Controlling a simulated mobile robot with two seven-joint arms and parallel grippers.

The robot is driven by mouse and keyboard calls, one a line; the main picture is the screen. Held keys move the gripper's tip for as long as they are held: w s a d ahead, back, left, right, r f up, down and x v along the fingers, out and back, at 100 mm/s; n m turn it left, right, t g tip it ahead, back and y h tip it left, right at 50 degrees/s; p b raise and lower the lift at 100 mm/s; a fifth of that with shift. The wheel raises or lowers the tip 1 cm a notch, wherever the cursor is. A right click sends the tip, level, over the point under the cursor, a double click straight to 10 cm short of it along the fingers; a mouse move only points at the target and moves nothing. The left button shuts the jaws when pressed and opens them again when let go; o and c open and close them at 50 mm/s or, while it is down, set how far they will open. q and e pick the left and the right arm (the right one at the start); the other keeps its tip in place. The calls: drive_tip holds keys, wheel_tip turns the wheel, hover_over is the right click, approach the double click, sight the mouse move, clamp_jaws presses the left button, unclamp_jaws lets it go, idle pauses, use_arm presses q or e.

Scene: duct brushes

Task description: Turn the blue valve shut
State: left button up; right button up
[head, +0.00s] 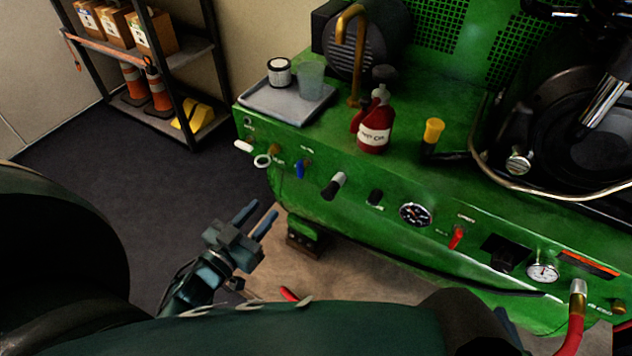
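The blue valve (300,170) is a small blue handle on the left part of the green machine's front panel. The handle looks roughly upright, pointing down. My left gripper (257,218) is below and to the left of the valve, apart from it. Its two fingers are spread with nothing between them, pointing up and right toward the panel. A small bluish part at the lower right, mostly hidden behind my arm, may belong to my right gripper; its state does not show.
Beside the valve are a white ring handle (262,161), a grey-black knob (334,186) and a red switch (457,238). A grey tray (288,102) and a red bottle (375,125) stand on the machine. A shelf (190,62) stands at the back left. Floor left of the machine is clear.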

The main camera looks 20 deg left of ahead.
sight(298, 170)
use_arm(q)
drive_tip(key=w, duration=0.4)
drive_tip(key=w+d, duration=0.1)
drive_tip(key=w, duration=0.3)
drive_tip(key=w+b, duration=0.1)
drive_tip(key=w, duration=0.4)
drive_tip(key=shift+d, duration=0.4)
drive_tip(key=shift+c, duration=0.4)
clamp_jaws()
